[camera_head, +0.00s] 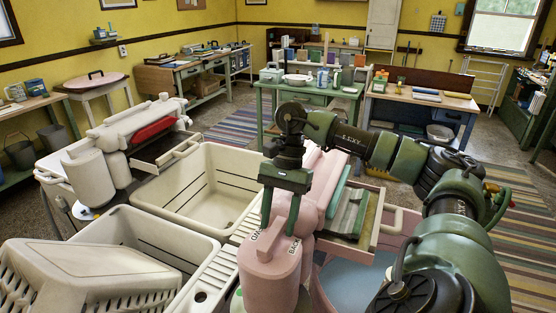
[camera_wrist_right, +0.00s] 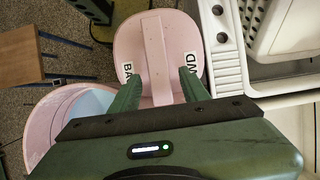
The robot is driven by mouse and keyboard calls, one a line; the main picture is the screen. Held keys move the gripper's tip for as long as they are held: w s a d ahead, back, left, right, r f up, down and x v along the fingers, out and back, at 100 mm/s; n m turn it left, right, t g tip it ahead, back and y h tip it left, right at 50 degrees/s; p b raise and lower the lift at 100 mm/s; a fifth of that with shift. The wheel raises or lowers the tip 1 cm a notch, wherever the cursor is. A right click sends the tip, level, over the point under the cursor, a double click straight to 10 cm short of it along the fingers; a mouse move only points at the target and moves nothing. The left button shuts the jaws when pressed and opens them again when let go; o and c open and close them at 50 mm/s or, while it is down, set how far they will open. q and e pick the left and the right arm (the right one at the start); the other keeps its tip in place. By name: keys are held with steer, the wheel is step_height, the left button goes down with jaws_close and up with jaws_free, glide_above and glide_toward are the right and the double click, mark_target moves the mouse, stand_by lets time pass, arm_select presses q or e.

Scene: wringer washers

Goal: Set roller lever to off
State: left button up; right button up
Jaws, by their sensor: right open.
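A pink wringer washer stands at the lower middle of the head view, with a rounded pink gear head (camera_head: 268,278) on it. Black-on-white labels lie on the head's top, one reading BACK (camera_head: 294,256). A narrow pink lever bar (camera_wrist_right: 155,55) runs along the top of the head in the right wrist view, between a "BA" label and a "WD" label, both partly hidden. My right gripper (camera_head: 279,212) points down over the head, fingers apart. In the right wrist view its fingertips (camera_wrist_right: 160,80) are on either side of the bar; contact cannot be told. My left gripper is not in view.
Cream twin tubs (camera_head: 200,185) and a white ribbed basket (camera_head: 85,275) stand to the left. Another, cream wringer with a red part (camera_head: 152,130) is farther left. A green table (camera_head: 345,92) is behind. Striped rugs lie on open floor.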

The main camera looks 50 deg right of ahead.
steer(key=v, duration=0.7)
steer(key=shift+d+r, duration=0.1)
steer(key=shift+r, duration=0.25)
steer(key=shift+f, duration=0.1)
